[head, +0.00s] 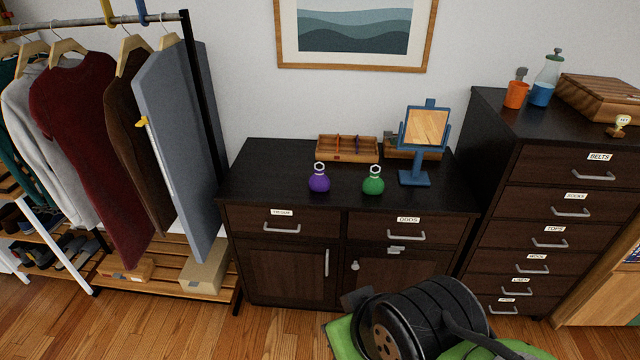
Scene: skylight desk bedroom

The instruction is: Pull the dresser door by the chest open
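The dark wood dresser (265,160) stands against the wall. Its right door (400,268), beside the tall chest of drawers (500,150), looks shut. A small silver knob (355,266) shows at its upper left, and a small silver fitting (397,250) sits at its top edge. The lower part of this door is hidden behind a bulky black ribbed shape in front. The left door (280,270) is shut and has a vertical silver handle (326,262). I cannot make out my gripper in the head view.
A purple bottle (319,182), a green bottle (373,184) and a blue-framed mirror (427,128) stand on the dresser. A clothes rack (205,100) is at left. The black ribbed shape (430,315) and green below it block the floor at lower right. Floor (270,335) left of it is clear.

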